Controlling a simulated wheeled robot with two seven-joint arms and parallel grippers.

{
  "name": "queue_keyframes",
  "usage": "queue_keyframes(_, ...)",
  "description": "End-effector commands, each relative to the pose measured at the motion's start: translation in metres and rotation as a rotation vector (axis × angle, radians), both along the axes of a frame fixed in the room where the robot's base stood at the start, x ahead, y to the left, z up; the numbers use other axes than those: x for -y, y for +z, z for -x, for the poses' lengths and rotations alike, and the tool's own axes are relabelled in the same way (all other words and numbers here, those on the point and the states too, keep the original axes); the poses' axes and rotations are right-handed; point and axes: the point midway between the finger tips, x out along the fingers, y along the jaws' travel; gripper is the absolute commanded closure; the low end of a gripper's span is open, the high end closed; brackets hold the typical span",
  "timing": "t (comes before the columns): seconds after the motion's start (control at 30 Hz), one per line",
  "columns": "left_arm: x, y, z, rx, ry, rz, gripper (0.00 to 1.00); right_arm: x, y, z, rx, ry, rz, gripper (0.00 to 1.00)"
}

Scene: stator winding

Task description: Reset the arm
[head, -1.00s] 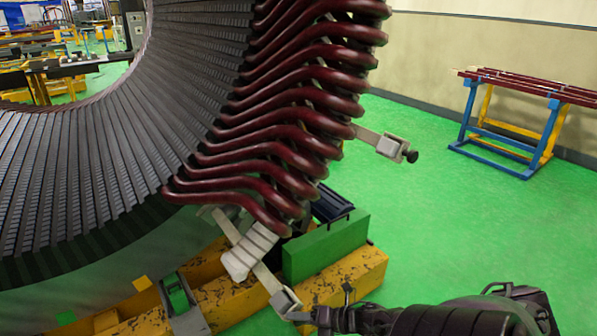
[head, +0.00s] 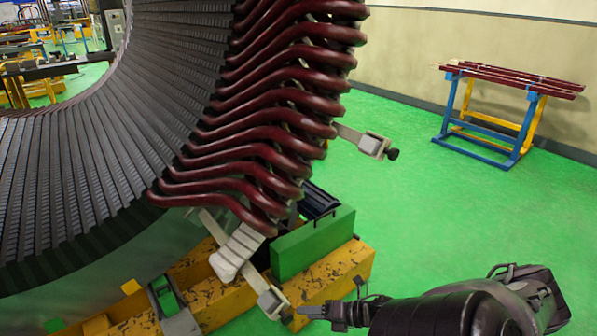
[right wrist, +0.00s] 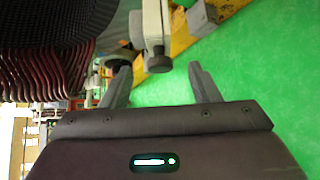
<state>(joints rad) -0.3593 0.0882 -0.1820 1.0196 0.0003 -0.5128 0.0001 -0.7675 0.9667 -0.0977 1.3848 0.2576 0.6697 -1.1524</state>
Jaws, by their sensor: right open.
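My right gripper (head: 318,311) is at the bottom of the head view, just right of a light clamp (head: 272,300) at the lower end of the stator (head: 110,170). In the right wrist view my right gripper (right wrist: 158,75) has its two fingers spread apart with nothing held. The clamp (right wrist: 153,30) with its dark round knob shows just beyond the fingertips, and no contact is clear. My left gripper is not in view.
Dark red coils (head: 290,110) stick out from the stator's right side, with a second clamp (head: 368,142) among them. A yellow base (head: 340,275) with a green block (head: 315,240) lies below. A blue and yellow rack (head: 520,125) stands at the right. Green floor between is clear.

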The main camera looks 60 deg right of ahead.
Motion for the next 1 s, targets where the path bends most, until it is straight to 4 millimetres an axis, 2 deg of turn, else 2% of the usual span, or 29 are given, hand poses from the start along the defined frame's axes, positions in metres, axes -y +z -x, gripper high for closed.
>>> queue_keyframes(0.1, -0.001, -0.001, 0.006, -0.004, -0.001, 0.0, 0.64, 0.004, 0.004, 0.011, -0.001, 0.0, 0.002, 0.45)
queue_keyframes(0.2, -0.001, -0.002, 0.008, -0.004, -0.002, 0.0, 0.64, 0.006, 0.006, 0.014, 0.001, 0.0, 0.001, 0.45)
queue_keyframes(0.8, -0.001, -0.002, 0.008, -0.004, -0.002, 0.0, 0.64, 0.007, 0.005, 0.015, -0.003, -0.01, -0.003, 0.45)
queue_keyframes(0.87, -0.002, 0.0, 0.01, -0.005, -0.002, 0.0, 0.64, 0.011, 0.0, 0.017, -0.024, -0.049, -0.022, 0.45)
queue_keyframes(0.93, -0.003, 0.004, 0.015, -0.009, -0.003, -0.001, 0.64, 0.022, -0.013, 0.026, -0.076, -0.152, -0.071, 0.45)
queue_keyframes(1.0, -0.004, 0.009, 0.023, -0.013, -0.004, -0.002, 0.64, 0.035, -0.038, 0.042, -0.165, -0.324, -0.164, 0.45)
